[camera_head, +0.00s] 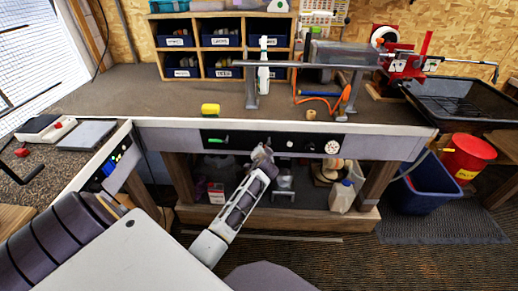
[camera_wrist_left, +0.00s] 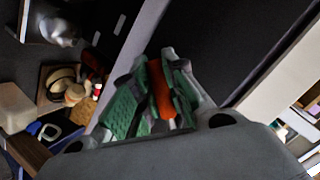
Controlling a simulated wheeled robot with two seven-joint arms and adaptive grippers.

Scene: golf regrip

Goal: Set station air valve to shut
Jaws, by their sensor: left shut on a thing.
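My left gripper (camera_head: 262,154) is at the black control panel (camera_head: 240,141) on the front edge of the bench. In the left wrist view its green-padded fingers (camera_wrist_left: 156,92) are shut on an orange-red handle (camera_wrist_left: 160,90), which looks like the air valve's lever. The gripper hides this handle in the head view, and I cannot tell which way the valve is turned. A green handle (camera_head: 218,140) is on the panel left of the gripper. A round white gauge (camera_head: 332,147) is at its right end. My right gripper is not in view.
Below are a shelf with a white jug (camera_head: 342,197), a blue bin (camera_head: 425,190) and a red bucket (camera_head: 466,158). Floor in front is mostly clear.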

